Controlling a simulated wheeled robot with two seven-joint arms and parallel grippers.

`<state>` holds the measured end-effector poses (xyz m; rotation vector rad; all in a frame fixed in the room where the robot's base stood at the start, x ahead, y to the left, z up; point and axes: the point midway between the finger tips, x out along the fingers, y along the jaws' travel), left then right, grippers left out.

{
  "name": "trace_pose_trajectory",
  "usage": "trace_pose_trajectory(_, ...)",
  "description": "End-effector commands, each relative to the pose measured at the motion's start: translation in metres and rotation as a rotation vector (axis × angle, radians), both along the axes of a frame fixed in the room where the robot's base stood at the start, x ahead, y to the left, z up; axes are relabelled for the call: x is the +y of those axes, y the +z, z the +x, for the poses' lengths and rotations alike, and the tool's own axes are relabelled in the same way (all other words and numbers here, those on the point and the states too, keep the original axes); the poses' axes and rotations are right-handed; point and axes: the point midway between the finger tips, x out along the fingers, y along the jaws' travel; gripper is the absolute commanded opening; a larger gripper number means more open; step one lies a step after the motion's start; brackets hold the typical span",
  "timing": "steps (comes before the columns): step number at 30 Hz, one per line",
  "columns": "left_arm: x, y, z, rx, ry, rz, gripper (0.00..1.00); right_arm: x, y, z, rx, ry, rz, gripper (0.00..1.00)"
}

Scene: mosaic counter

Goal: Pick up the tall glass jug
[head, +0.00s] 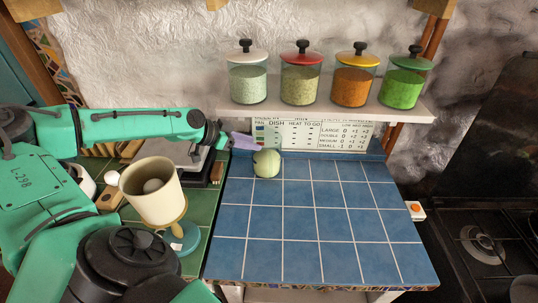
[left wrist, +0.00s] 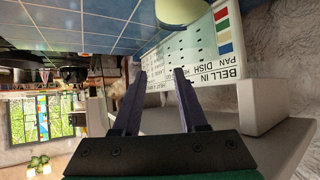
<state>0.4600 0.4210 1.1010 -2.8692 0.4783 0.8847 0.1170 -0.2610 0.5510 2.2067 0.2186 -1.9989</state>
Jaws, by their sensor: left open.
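I cannot make out a tall glass jug in either view. My left gripper (head: 243,141) reaches to the back left corner of the blue tiled counter (head: 318,225), just under the shelf. Its two purple fingers (left wrist: 160,92) are apart with nothing between them in the left wrist view. My right gripper is not in view.
A shelf (head: 330,111) above the counter holds several lidded glass jars, including a red-lidded one (head: 302,75). A printed sign (head: 330,135) is behind the fingers. A cream container (head: 152,195) stands left on green tiles. A stove (head: 485,245) is right. Most blue tiles are clear.

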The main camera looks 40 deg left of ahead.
Motion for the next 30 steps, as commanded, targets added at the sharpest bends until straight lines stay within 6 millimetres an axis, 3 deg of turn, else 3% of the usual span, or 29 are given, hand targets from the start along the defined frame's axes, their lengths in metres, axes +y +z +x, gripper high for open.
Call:
trace_pose_trajectory(1, -0.004, -0.001, 0.007, 0.007, -0.002, -0.003, 0.42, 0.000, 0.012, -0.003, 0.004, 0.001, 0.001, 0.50)
trace_pose_trajectory(4, -0.009, -0.013, 0.020, 0.007, -0.002, -0.005, 0.42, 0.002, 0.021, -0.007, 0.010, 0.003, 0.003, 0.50)
trace_pose_trajectory(24, -0.029, -0.052, 0.073, -0.001, 0.002, -0.009, 0.42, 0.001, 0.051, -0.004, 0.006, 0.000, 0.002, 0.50)
trace_pose_trajectory(30, -0.030, -0.057, 0.075, 0.001, 0.001, -0.004, 0.42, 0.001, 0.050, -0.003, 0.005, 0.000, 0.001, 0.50)
